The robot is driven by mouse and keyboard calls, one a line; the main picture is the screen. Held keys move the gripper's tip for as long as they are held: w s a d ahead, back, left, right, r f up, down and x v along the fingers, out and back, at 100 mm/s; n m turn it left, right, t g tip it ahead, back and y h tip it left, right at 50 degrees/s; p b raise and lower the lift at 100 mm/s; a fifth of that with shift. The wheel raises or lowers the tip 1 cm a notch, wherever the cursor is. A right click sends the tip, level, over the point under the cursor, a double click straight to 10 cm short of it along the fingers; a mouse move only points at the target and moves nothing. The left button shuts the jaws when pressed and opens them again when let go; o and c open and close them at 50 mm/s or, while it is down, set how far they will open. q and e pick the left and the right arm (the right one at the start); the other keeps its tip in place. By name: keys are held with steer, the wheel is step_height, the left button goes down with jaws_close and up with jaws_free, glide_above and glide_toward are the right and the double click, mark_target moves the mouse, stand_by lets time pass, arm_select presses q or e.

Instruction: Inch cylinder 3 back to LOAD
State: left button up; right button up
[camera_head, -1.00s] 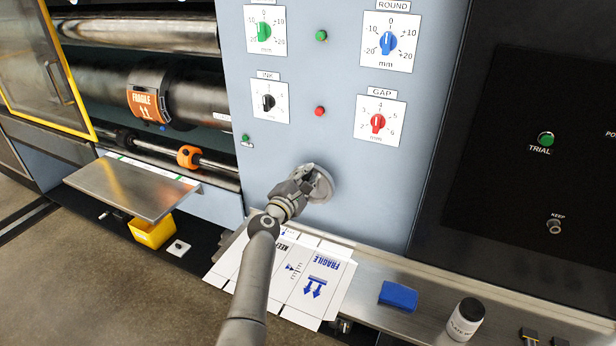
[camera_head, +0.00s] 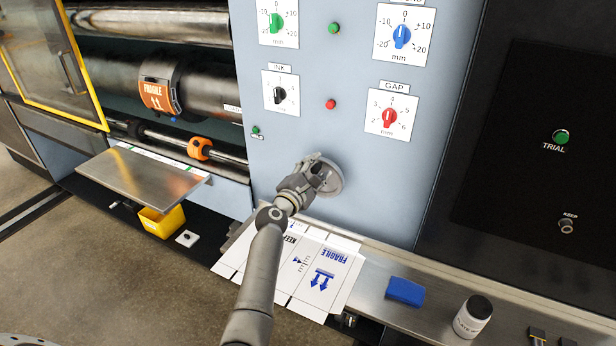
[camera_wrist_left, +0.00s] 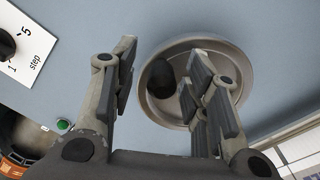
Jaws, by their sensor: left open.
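The grey round handwheel (camera_head: 334,185) sits low on the blue-grey panel. It also shows in the left wrist view (camera_wrist_left: 204,119), with a dark knob (camera_wrist_left: 158,80) on its face. My left gripper (camera_head: 314,168) is at the wheel's upper left and hides part of it. In the left wrist view my left gripper (camera_wrist_left: 160,82) is open, with the knob between its fingers in the picture; contact cannot be told. The cylinder with the orange FRAGILE plate (camera_head: 155,94) is at the left in the machine opening. My right gripper is not in view.
Dials and green and red buttons (camera_head: 330,104) are above the wheel. Below, a ledge bears printed white sheets (camera_head: 320,275), a blue block (camera_head: 404,291) and a white bottle (camera_head: 472,317). A metal shelf (camera_head: 140,180) juts out at left. A TRIAL button (camera_head: 561,137) is at right.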

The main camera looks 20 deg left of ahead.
arm_select(q)
steer(key=s, duration=1.1)
steer(key=shift+s+a, duration=0.3)
steer(key=shift+s, duration=0.1)
